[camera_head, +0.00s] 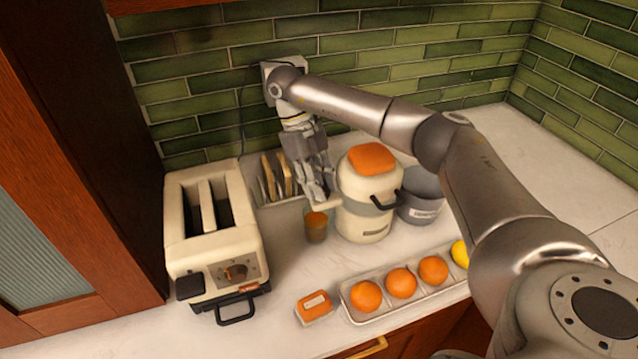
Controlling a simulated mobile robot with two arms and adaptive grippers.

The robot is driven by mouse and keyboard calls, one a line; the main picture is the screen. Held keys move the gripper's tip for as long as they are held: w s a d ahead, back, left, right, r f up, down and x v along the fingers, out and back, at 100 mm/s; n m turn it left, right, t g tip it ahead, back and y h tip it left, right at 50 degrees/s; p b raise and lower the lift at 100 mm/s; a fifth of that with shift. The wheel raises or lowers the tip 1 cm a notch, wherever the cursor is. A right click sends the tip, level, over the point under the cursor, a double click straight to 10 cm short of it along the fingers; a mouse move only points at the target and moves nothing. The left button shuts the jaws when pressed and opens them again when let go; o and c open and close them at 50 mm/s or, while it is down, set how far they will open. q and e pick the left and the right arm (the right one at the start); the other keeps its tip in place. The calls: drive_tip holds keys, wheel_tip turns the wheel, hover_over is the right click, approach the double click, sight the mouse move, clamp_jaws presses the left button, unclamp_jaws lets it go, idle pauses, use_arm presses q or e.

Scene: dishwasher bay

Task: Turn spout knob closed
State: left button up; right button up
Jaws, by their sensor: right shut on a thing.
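A cream juicer (364,228) with an orange top (371,158), a grey band and a black handle stands in the middle of the counter. A cream spout (324,203) sticks out from its left side. A glass (316,228) with orange-brown liquid stands below the spout. My right gripper (318,190) comes down from above and is shut at the spout. The fingers hide the spout knob, so I cannot see which way it is turned. My left gripper is not in view.
A cream toaster (207,235) stands at the left, with a rack of bread slices (268,178) behind the glass. A grey pot (420,192) is right of the juicer. A tray (384,312) of oranges and a small orange-and-white box (314,307) lie in front. The back-right counter is clear.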

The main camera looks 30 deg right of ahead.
drive_tip(key=shift+m, duration=0.5)
drive_tip(key=shift+y, duration=0.3)
drive_tip(key=o, duration=1.1)
drive_tip(key=shift+c, duration=0.2)
drive_tip(key=shift+w+r, duration=0.1)
drive_tip(key=v, duration=0.7)
drive_tip(key=shift+w+r, duration=0.25)
drive_tip(key=shift+r, duration=0.1)
drive_tip(key=shift+a, duration=0.1)
